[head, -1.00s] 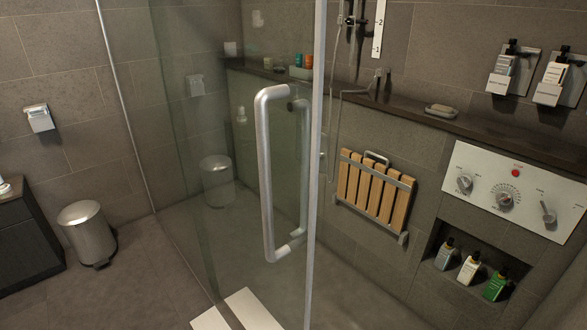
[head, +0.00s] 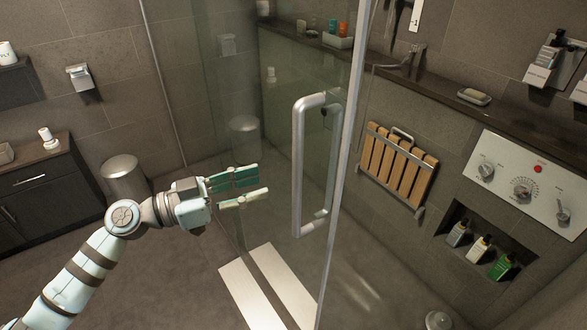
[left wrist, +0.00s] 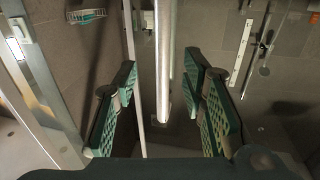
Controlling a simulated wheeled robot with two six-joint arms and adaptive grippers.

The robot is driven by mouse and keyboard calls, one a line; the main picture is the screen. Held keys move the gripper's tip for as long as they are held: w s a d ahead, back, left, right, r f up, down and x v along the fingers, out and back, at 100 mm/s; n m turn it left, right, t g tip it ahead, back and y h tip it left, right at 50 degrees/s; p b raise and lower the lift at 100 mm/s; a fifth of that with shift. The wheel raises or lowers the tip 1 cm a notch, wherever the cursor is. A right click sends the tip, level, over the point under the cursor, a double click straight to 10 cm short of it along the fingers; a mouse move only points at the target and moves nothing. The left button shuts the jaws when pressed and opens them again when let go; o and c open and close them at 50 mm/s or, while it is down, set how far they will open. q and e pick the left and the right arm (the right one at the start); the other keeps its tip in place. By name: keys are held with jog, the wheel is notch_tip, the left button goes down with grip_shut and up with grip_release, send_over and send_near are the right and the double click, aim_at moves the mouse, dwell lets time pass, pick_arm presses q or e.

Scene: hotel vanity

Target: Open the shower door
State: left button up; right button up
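The glass shower door (head: 265,120) stands in the middle of the head view, with a metal strip along its right edge. Whether it is ajar I cannot tell. Its vertical silver handle (head: 298,165) is a long bar with bent ends. My left gripper (head: 264,182) is open and empty, to the left of the handle and apart from it in the head view. In the left wrist view the handle bar (left wrist: 163,60) runs upright between the two spread fingers (left wrist: 162,100), touching neither. My right gripper is not in view.
A wooden slatted folding seat (head: 397,165) and a control panel (head: 530,185) are on the shower wall. Several bottles (head: 480,248) stand in a niche. A bin (head: 124,178) and dark cabinet (head: 45,190) are at left. The floor before the door is open, with white strips (head: 262,290).

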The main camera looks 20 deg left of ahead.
aim_at(295, 170)
pick_arm(q)
jog(key=p+x, duration=0.3)
jog(key=x, duration=0.7)
jog(key=shift+w+a+r, duration=0.2)
jog(key=shift+s+d, duration=0.1)
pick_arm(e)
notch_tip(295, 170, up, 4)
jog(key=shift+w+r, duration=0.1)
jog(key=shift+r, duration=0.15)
pick_arm(q)
jog(key=shift+c, duration=0.4)
jog(key=shift+f, duration=0.1)
grip_shut()
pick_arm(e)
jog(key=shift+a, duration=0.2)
